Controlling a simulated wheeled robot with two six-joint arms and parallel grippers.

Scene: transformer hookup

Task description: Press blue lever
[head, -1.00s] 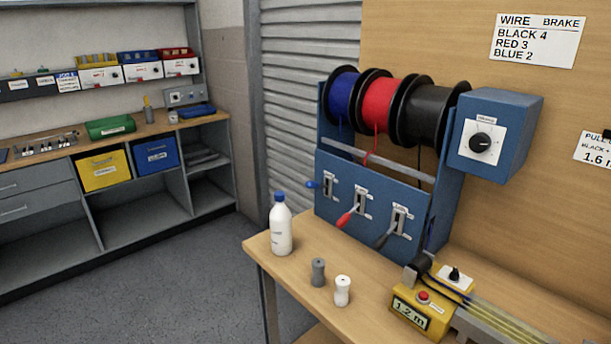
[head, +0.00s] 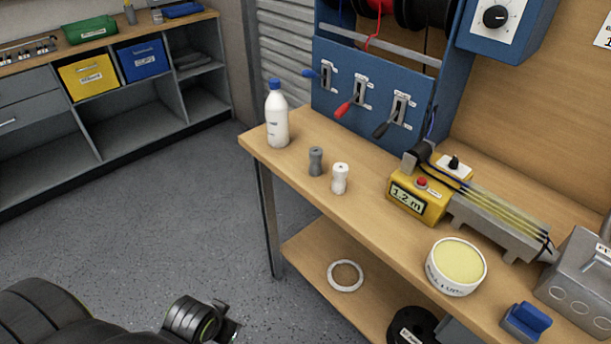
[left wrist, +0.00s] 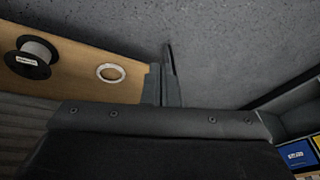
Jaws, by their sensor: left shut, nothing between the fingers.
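The blue lever (head: 311,74) is at the left end of the blue panel (head: 370,103) on the wire rack, with its handle sticking out to the left. A red lever (head: 343,110) and a black lever (head: 381,129) are beside it on the same panel. My left gripper (head: 232,325) is low at the bottom of the head view, over the floor and well away from the levers. In the left wrist view its fingers (left wrist: 167,75) are together with nothing between them. My right gripper is not in view.
A white bottle (head: 277,120) stands at the bench's left corner, near the blue lever. A grey knob-shaped piece (head: 316,162), a white one (head: 340,179), a yellow meter box (head: 419,199) and a round tub (head: 456,268) stand on the bench. Open floor (head: 190,220) lies left.

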